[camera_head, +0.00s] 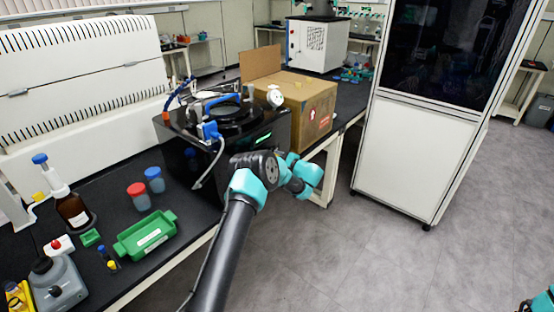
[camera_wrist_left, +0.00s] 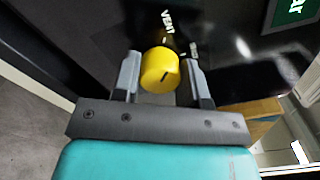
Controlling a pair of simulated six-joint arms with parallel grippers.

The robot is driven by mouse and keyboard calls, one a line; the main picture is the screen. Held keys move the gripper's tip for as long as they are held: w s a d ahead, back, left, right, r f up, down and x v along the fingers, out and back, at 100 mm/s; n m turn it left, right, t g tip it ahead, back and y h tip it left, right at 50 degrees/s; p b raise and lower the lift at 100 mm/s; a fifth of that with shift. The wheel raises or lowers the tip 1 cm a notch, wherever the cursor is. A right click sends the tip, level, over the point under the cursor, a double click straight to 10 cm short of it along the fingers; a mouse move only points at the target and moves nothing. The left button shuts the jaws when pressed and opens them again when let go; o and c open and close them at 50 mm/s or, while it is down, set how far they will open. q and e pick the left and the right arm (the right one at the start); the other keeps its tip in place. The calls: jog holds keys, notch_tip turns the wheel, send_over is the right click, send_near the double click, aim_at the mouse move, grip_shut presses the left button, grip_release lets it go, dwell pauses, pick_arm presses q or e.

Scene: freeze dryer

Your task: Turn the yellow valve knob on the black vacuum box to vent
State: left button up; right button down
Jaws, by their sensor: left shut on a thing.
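The black vacuum box (camera_head: 262,132) stands on the dark bench, with a round black lid and a blue handle on top. In the left wrist view, the yellow valve knob (camera_wrist_left: 158,70) sticks out from its dark face. My left gripper (camera_wrist_left: 161,66) is shut on the knob, one grey finger on each side. A dark line shows on the knob's front, slanting toward lower left and upper right. White "VENT" lettering (camera_wrist_left: 167,22) is just above the knob; a second small label by the right finger is partly hidden. In the head view, my arm hides the knob and fingertips.
A cardboard box (camera_head: 306,105) stands right behind the vacuum box. A green tray (camera_head: 146,236), red- and blue-lidded jars and bottles are on the bench at left.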

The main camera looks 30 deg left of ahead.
pick_arm(q)
jog(key=shift+n, duration=1.2)
jog(key=o, duration=0.9)
jog(key=s+d, duration=0.1)
jog(key=d, duration=1)
jog(key=s+d, duration=0.1)
jog(key=d, duration=0.5)
jog(key=shift+s+d, duration=0.15)
jog(key=shift+s, duration=0.2)
